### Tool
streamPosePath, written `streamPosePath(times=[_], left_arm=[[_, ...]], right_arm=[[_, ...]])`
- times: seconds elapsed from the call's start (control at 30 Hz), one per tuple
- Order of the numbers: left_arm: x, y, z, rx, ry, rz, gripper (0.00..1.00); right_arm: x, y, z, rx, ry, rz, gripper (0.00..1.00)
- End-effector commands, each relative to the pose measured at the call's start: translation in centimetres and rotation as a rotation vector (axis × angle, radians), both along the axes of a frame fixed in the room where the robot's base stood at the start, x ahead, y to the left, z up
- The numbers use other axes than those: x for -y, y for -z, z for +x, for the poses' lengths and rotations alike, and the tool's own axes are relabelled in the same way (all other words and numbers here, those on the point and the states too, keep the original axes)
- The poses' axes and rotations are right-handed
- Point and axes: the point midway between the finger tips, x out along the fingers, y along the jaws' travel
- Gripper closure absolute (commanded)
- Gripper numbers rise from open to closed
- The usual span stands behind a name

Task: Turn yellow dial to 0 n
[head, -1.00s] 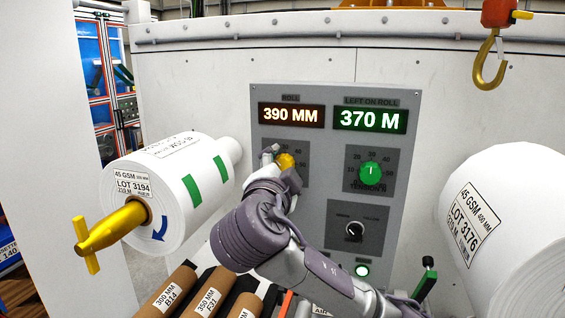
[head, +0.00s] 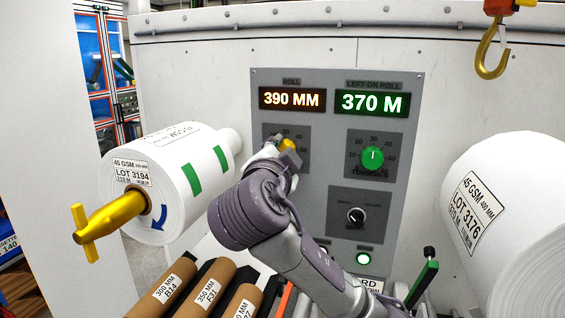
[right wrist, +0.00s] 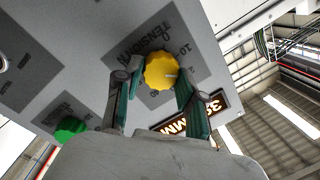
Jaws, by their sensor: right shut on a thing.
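The yellow dial (head: 288,145) is on the grey control panel (head: 408,205), in the left dark square under the orange display. My right gripper (head: 278,150) covers its lower left part in the head view. In the right wrist view the yellow dial (right wrist: 158,72) sits between the two fingers of my right gripper (right wrist: 155,84), which is shut on it. A short pale mark shows on the right part of its face. Its scale is partly hidden, so I cannot tell the exact reading. My left gripper is not in view.
A green dial (head: 373,158) and a small black knob (head: 356,215) are right of my arm on the panel. White rolls stand left (head: 190,185) and right (head: 515,230). A yellow hook (head: 490,52) hangs at upper right. Brown cores (head: 208,290) lie below.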

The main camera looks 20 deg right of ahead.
Motion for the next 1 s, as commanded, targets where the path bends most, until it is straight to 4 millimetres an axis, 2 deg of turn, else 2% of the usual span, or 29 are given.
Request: streamPosePath(times=[0.03, 0.1, 0.3, 1.0], left_arm=[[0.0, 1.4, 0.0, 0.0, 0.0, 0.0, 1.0], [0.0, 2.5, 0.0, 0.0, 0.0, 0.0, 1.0], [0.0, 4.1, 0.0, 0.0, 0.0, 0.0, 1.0], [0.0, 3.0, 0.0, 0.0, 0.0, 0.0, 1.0]], right_arm=[[-0.1, 0.8, 0.0, -0.016, -0.002, -0.015, 0.95], [-0.2, 0.9, 0.0, -0.043, -0.004, -0.053, 0.95], [-0.1, 0.4, 0.1, -0.14, -0.003, -0.197, 0.95], [-0.3, -0.3, 0.2, -0.514, -0.003, -0.756, 0.95]])
